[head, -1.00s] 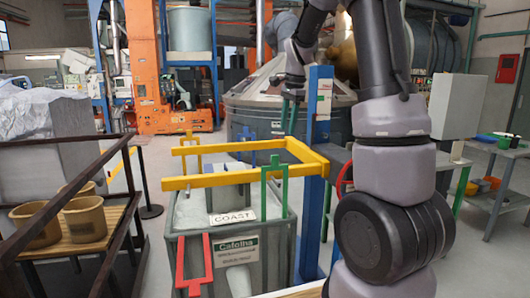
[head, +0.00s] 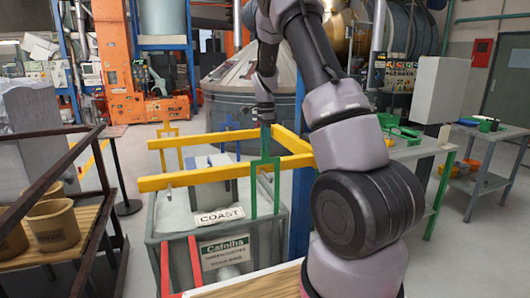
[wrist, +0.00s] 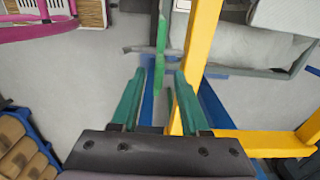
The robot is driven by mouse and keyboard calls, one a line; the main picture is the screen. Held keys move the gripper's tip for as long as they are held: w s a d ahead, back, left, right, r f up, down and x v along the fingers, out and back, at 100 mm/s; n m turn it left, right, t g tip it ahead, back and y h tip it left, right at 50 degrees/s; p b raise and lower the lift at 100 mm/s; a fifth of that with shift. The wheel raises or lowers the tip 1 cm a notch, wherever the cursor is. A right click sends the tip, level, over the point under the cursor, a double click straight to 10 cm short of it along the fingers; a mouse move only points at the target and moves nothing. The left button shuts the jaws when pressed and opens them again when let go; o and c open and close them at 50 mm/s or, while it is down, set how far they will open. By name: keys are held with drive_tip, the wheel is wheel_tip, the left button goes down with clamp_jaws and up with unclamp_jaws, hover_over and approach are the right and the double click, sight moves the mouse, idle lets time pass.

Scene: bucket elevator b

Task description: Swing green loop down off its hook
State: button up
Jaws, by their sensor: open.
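The green loop (head: 264,178) hangs on the yellow frame (head: 200,177) over the grey bin in the head view, its stem standing up above the bar and its open part hanging below. My gripper (head: 265,110) is at the top of that stem, pointing down. In the wrist view my gripper (wrist: 163,85) is open, with its two green fingers apart. The green loop (wrist: 161,60) shows there edge-on, ahead of and roughly between the fingertips, beside the yellow bar. I cannot tell whether a finger touches it. The hook itself is not clear in either view.
A red loop (head: 180,268) hangs at the bin's front left. Yellow (head: 168,140) and blue (head: 230,137) loops are behind. The blue post (head: 299,200) stands right of the green loop. A railed shelf with brown pots (head: 52,226) is at left, a table (head: 428,147) at right.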

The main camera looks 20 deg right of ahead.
sight(265, 161)
drive_tip(key=shift+f, duration=1.55)
clamp_jaws()
